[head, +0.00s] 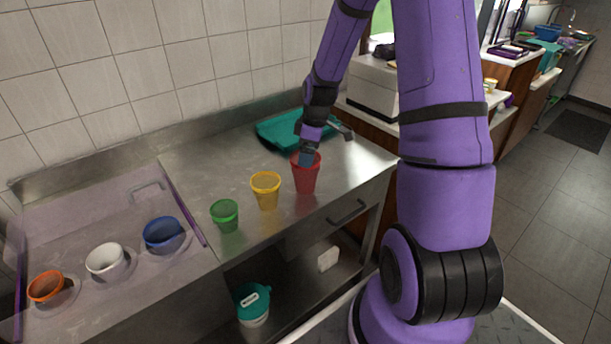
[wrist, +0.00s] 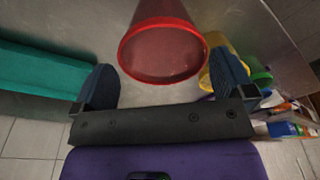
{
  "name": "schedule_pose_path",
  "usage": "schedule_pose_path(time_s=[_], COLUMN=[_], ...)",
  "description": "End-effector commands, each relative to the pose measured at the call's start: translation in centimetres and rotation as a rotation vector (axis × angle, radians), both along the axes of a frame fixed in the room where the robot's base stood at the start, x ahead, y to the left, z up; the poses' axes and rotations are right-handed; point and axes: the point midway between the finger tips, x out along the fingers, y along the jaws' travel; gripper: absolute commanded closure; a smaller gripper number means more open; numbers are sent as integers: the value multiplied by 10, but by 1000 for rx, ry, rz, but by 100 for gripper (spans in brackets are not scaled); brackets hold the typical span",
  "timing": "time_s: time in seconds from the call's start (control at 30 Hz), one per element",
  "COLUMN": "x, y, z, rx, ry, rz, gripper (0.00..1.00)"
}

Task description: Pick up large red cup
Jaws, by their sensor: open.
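The large red cup (head: 306,179) stands upright on the steel counter, at the right end of a row with the yellow and green cups. My gripper (head: 308,158) is at the cup's rim from above, and one finger overlaps the rim in the head view. In the wrist view the red cup (wrist: 163,27) has its open rim facing the camera. My gripper (wrist: 164,72) is open there, with one blue finger on each side of the cup's rim. A gap shows between the left finger and the cup. The right finger is closer to the rim; contact cannot be told.
The yellow cup (head: 265,192) stands just left of the red cup, then the green cup (head: 224,217). A teal tray (head: 272,136) lies behind.

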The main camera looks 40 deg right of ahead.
Motion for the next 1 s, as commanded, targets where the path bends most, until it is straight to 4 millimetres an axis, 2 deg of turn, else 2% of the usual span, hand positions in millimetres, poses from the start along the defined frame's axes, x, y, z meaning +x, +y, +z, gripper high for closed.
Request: schedule_pose_path(time_s=[0.4,0.7,0.73,0.83,0.87,1.0], x=[7,8,8,8,8,8], y=[10,10,10,10,10,10], z=[-46,-50,-50,-50,-50,-50], rx=[1,-1,-1,-1,-1,-1], ry=[2,-1,-1,-1,-1,-1], rz=[-1,-1,-1,-1,-1,-1], gripper=[0,0,2,25,28,29])
